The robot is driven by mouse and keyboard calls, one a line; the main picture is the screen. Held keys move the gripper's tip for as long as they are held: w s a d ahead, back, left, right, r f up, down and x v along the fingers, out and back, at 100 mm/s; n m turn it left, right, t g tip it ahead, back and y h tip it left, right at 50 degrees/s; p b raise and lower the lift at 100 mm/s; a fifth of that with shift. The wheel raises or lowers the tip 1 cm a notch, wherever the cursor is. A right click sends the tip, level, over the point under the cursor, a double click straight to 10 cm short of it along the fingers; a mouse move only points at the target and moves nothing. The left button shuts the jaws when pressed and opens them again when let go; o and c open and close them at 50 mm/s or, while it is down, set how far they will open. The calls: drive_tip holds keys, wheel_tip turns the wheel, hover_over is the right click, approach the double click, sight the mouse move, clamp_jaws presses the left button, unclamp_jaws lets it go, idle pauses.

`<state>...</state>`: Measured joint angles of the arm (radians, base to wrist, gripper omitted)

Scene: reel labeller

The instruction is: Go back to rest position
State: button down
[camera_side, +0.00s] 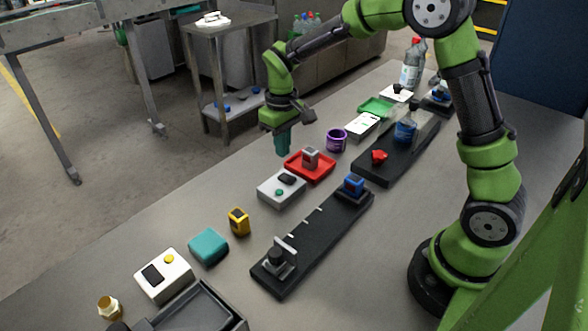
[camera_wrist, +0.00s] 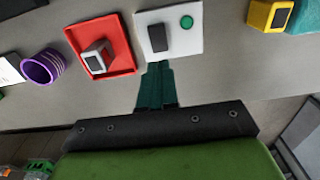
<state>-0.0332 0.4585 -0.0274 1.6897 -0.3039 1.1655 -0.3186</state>
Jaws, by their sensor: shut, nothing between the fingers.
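My gripper (camera_side: 283,143) hangs at the end of the green arm, fingers pointing down, above the far side of the table (camera_side: 225,192). Its teal fingers are together and hold nothing. In the wrist view the shut fingers (camera_wrist: 157,85) show in front of a white box with a black part and a green button (camera_wrist: 170,50). In the side view the gripper is left of and above the red tray (camera_side: 318,176), apart from it. A small grey and dark block (camera_side: 310,157) sits in that tray.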

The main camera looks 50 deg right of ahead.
drive_tip(key=shift+r, duration=0.3)
drive_tip(key=shift+s+f, duration=0.1)
drive_tip(key=shift+f, duration=0.1)
drive_tip(key=shift+s+a+f+m, duration=0.1)
drive_tip(key=shift+s+a+m, duration=0.1)
drive_tip(key=shift+s+m, duration=0.3)
drive_tip(key=s+a+r+m+t+y, duration=0.1)
drive_tip(key=s+r+t, duration=0.2)
drive_tip(key=s+r, duration=0.4)
drive_tip(key=s+a+r+m+t+y, duration=0.1)
drive_tip(key=s+r+m+t, duration=0.1)
drive_tip(key=s+r+t, duration=0.2)
drive_tip(key=s+r, duration=0.3)
drive_tip(key=s, duration=0.5)
drive_tip(key=shift+a, duration=0.2)
